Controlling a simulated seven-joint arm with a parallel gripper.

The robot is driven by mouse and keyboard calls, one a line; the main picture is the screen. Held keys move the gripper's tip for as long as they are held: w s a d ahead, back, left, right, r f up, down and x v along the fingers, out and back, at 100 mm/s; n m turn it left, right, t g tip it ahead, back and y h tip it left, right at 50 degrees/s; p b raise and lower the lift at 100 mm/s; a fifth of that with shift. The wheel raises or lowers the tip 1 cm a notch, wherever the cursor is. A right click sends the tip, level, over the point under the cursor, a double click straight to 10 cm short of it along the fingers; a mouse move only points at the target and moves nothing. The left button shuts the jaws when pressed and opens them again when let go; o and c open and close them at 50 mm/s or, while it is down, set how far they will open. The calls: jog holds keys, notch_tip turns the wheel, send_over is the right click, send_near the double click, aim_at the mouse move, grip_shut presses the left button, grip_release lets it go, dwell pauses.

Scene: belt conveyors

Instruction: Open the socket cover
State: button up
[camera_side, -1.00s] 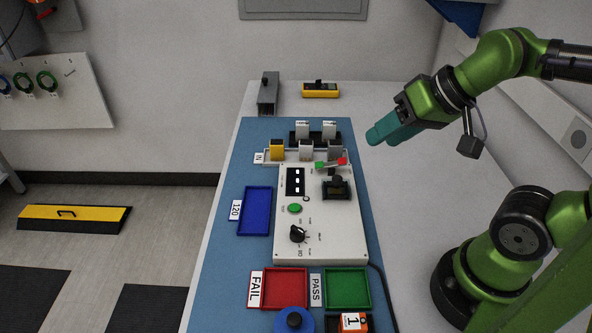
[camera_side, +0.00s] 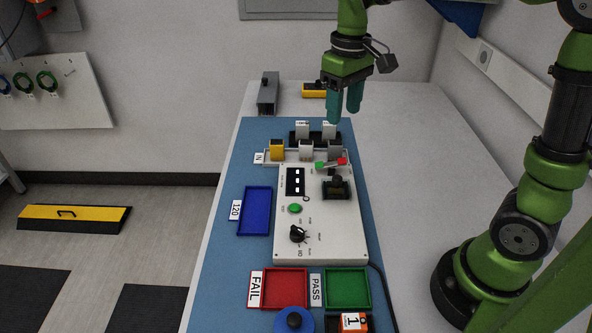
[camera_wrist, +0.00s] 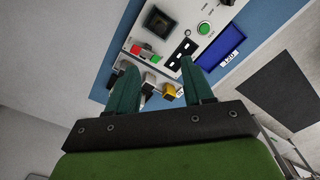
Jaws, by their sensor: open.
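A dark square socket (camera_side: 336,190) sits on the right side of the white test panel (camera_side: 318,235); a small dark raised part shows at its far edge. It also shows in the wrist view (camera_wrist: 159,22) as a black frame around a dark, brownish middle. I cannot tell its cover apart clearly. My gripper (camera_side: 344,114) points down with teal fingers apart and empty, above the back end of the blue mat, beyond the socket and touching nothing. In the wrist view my gripper (camera_wrist: 158,75) has its fingers spread, with the panel beyond them.
A red and green piece (camera_side: 331,164) lies at the panel's far edge, close to the socket. Yellow, white and grey blocks (camera_side: 306,149) stand in a row behind it, below my fingers. A blue tray (camera_side: 255,211) is left; red (camera_side: 286,288) and green (camera_side: 347,288) trays are in front.

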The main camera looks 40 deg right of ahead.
aim_at(337, 177)
notch_tip(337, 177, down, 17)
jog(key=shift+s, duration=0.15)
dwell(0.4)
grip_shut()
